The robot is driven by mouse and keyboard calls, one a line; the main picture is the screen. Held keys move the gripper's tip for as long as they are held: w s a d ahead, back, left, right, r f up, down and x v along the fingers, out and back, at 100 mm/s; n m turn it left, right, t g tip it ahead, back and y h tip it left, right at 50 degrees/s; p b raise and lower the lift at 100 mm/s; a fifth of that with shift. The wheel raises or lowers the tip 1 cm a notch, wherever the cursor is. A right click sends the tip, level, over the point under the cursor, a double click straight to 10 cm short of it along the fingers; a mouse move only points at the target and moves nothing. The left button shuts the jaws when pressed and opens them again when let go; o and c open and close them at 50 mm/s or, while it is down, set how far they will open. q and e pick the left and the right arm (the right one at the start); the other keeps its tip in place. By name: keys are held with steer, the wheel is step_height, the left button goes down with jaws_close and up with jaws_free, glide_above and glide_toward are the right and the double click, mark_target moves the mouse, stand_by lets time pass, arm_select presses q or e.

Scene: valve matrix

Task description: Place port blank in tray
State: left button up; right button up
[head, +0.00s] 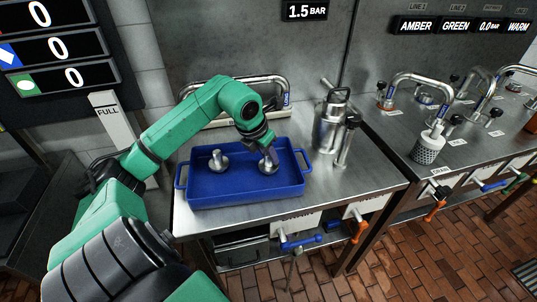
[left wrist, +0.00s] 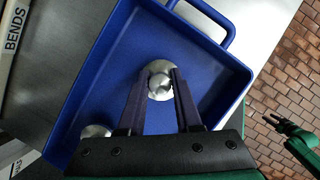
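A blue tray (head: 240,193) lies on the steel bench. My left gripper (head: 268,153) points down into its right half. A port blank (head: 268,168), a silver flanged piece with a knob, stands on the tray floor under the fingers. In the left wrist view the blank's knob (left wrist: 160,86) fills the gap between the two dark fingers, which look closed on it. A second port blank (head: 219,162) stands apart in the left half of the tray. My right gripper (left wrist: 282,122) shows over the brick floor in the left wrist view, its fingers apart.
A steel canister (head: 330,125) and an upright metal post (head: 346,143) stand right of the tray. A bent pipe (head: 245,80) runs behind it. A second bench (head: 430,180) on the right bears pipes and a perforated cylinder (head: 428,148). Valve handles (head: 358,230) stick out below the bench edge.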

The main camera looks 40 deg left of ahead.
arm_select(q)
steer(key=o, duration=0.3)
steer(key=shift+r+p, duration=0.2)
steer(key=shift+p, duration=0.1)
steer(key=b+v, duration=0.2)
steer(key=v, duration=1)
